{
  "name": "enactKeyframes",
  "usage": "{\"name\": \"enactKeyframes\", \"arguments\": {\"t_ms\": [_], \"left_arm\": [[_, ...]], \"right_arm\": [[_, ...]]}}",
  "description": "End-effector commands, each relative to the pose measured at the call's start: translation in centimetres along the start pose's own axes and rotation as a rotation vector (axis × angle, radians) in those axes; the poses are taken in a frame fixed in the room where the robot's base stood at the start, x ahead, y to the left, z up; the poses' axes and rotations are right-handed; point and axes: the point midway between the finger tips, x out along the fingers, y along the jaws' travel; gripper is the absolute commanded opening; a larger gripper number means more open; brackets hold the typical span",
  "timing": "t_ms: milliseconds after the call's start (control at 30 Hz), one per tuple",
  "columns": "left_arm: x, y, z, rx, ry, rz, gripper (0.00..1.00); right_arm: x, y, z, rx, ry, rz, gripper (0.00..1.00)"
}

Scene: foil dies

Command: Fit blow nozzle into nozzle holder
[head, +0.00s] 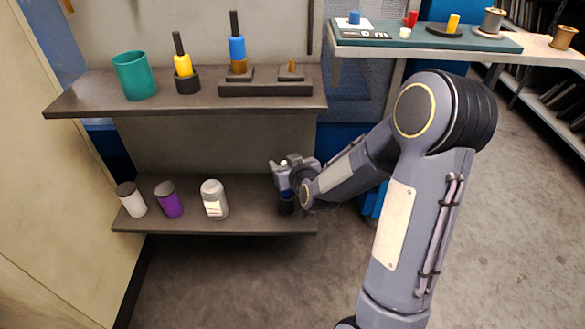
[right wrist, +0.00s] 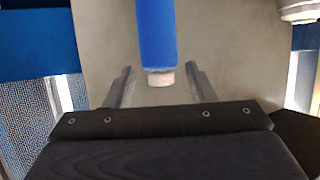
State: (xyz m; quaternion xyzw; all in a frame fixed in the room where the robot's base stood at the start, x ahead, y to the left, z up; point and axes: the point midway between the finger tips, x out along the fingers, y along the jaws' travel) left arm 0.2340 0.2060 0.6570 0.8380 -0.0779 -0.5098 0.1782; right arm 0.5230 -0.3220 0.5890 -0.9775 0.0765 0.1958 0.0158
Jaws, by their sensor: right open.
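My right gripper (head: 283,166) is at the right end of the lower shelf, in front of a mostly hidden item with a blue body (head: 284,183) and a dark lower part (head: 286,205). In the right wrist view, a blue cylinder with a pale tip (right wrist: 155,40), likely the blow nozzle, shows between the two parted fingers of my right gripper (right wrist: 159,68). I cannot tell whether they touch it. I cannot tell for sure which thing is the nozzle holder. My left gripper is not in view.
The upper shelf (head: 185,105) bears a teal cup (head: 135,75), a yellow piece in a black holder (head: 187,84), and a dark base (head: 265,90) with a black-topped blue piece (head: 237,47). On the lower shelf (head: 240,225) stand a white jar (head: 132,204), purple jar (head: 170,203) and labelled bottle (head: 214,202).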

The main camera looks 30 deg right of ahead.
Motion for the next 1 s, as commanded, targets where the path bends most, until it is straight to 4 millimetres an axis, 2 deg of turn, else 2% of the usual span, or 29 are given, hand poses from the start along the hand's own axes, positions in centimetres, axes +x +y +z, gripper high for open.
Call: {"name": "enactKeyframes", "arguments": {"t_ms": [400,533,733,867,1000], "left_arm": [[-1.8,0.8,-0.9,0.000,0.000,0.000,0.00],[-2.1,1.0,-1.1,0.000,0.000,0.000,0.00],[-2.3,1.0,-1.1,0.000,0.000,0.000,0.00],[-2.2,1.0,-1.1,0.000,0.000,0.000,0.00],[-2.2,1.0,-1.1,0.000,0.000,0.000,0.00]], "right_arm": [[-8.6,0.0,-0.3,0.000,0.001,0.001,0.50],[-10.5,0.1,-0.2,0.000,0.001,0.002,0.50],[-12.1,-0.2,-0.2,0.009,-0.011,-0.009,0.50],[-13.5,-1.2,-0.5,0.056,-0.087,-0.063,0.50],[-17.3,-3.3,-0.6,0.131,-0.248,-0.164,0.50]]}}
